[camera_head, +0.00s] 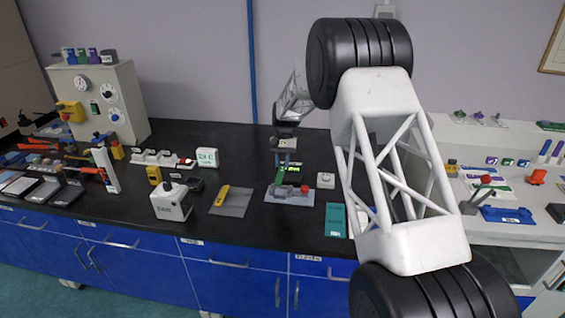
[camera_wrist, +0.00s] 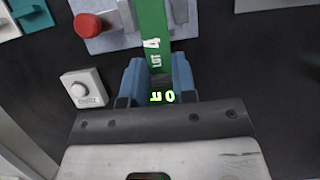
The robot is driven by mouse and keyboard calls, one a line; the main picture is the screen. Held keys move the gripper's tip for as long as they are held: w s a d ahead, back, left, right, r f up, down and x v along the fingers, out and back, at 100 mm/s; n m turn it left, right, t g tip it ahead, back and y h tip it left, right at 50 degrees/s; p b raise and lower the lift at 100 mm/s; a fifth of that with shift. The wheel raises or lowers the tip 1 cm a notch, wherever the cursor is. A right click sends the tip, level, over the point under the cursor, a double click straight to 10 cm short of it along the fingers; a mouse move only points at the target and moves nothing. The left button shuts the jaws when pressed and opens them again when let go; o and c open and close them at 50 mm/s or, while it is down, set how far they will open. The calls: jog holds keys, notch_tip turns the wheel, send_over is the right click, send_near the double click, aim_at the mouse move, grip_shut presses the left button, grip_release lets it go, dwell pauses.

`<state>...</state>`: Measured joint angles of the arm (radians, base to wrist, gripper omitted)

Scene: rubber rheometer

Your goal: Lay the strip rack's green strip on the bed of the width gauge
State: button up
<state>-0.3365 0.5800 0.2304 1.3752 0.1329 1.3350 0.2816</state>
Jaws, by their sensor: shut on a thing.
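My gripper (camera_wrist: 158,82) is shut on the green strip (camera_wrist: 152,25), which has white markings and runs away from the blue fingers toward the top of the wrist view. The strip's far part lies over the grey width gauge (camera_wrist: 108,42), whose red knob (camera_wrist: 88,25) is left of the strip. In the head view, my gripper (camera_head: 284,160) is at the gauge (camera_head: 280,197), with the strip (camera_head: 279,176) below it. I cannot tell whether the strip touches the bed. The strip rack is not clearly identifiable.
A white button box (camera_wrist: 82,88) stands beside the gauge, also seen in the head view (camera_head: 325,180). A teal block (camera_head: 335,219) lies front right of the gauge. A grey plate with a yellow tool (camera_head: 230,202) lies to the left. Dark bare bench shows between them.

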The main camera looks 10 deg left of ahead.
jog(key=shift+f, duration=2.7)
jog(key=shift+f, duration=0.65)
jog(key=o, duration=1)
jog(key=shift+r, duration=0.1)
jog(key=v, duration=0.7)
jog(key=shift+w+r, duration=0.15)
jog(key=shift+r, duration=0.15)
